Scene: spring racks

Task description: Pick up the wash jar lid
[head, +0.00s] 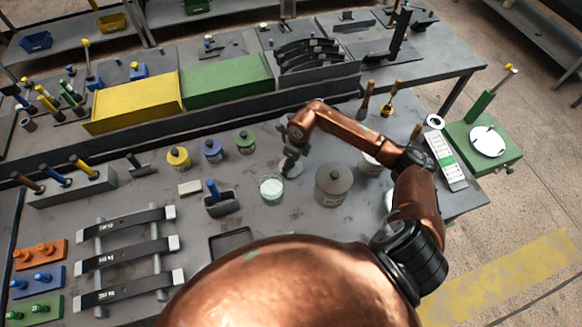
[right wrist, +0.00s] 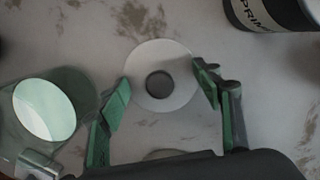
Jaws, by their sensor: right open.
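The wash jar lid (right wrist: 170,58) is a pale round disc with a grey knob in its middle, lying flat on the worktop in the right wrist view. My right gripper (right wrist: 160,88) is open, with one green finger on each side of the lid, and nothing is gripped. In the head view my right gripper (head: 290,163) is low over the worktop and largely hides the lid. A glass jar with pale contents (head: 271,188) stands uncovered just left of it; it also shows in the right wrist view (right wrist: 45,110). My left gripper is not in view.
Small yellow (head: 178,158), blue (head: 211,151) and green (head: 245,142) pots stand behind left. A blue-handled tool in a holder (head: 221,201) is left of the jar.

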